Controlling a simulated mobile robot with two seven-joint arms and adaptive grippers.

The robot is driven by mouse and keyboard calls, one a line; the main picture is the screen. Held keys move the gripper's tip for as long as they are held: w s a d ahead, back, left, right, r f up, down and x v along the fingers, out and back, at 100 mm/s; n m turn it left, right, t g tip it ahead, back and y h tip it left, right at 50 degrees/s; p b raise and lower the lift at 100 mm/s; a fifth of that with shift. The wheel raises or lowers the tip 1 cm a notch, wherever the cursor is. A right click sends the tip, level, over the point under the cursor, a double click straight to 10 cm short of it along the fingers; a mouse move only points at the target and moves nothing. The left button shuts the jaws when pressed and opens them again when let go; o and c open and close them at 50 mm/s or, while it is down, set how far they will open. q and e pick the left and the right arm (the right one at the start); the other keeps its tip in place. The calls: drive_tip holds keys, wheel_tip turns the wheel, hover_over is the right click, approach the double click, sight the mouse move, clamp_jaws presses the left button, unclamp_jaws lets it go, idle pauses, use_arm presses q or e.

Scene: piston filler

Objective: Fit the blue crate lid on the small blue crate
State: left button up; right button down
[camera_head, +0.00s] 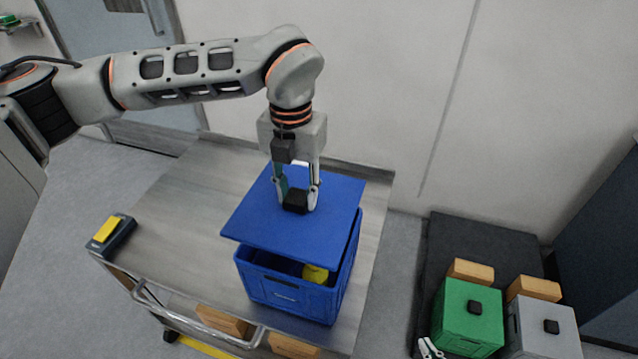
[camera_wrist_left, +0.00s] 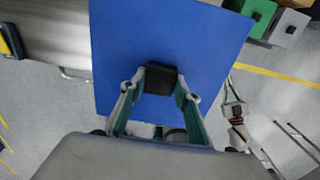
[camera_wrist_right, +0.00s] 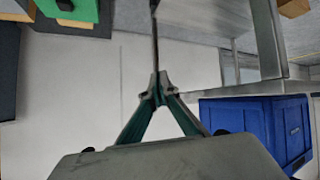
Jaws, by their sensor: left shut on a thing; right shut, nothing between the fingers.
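The blue crate lid (camera_head: 255,215) is a flat blue plate with a black knob (camera_head: 295,201) in its middle. My left gripper (camera_head: 297,193) is shut on the knob, also seen in the left wrist view (camera_wrist_left: 160,82). The lid is over the small blue crate (camera_head: 285,288), offset toward the back left, so the crate's front and right parts stay uncovered. A yellow thing (camera_head: 315,273) shows inside the crate. Whether the lid touches the rim is unclear. My right gripper (camera_wrist_right: 158,92) is shut and empty, away from the lid; only its tip shows at the head view's bottom edge.
The crate stands on a metal cart (camera_head: 180,205) with a front handle (camera_head: 190,325). A dark device with a yellow top (camera_head: 108,232) sits at the cart's left corner. Green (camera_head: 467,318) and grey (camera_head: 540,330) boxes and wooden blocks (camera_head: 470,271) are at right. A wall is behind.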

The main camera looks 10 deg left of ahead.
use_arm(q)
drive_tip(key=shift+w+d, duration=0.1)
drive_tip(key=shift+d, duration=0.1)
drive_tip(key=shift+a+f, duration=0.1)
drive_tip(key=shift+f, duration=0.4)
wheel_tip(320, 180, down, 2)
drive_tip(key=shift+f+b, duration=0.1)
drive_tip(key=shift+b, duration=0.65)
drive_tip(key=shift+f+b, duration=0.45)
drive_tip(key=shift+f, duration=0.65)
use_arm(e)
drive_tip(key=shift+w+a+f+y, duration=0.3)
drive_tip(key=shift+a+f, duration=0.15)
drive_tip(key=shift+f, duration=0.1)
use_arm(q)
drive_tip(key=shift+b, duration=0.5)
use_arm(e)
drive_tip(key=shift+s+f, duration=0.15)
drive_tip(key=shift+f, duration=0.5)
use_arm(q)
drive_tip(key=shift+f, duration=0.15)
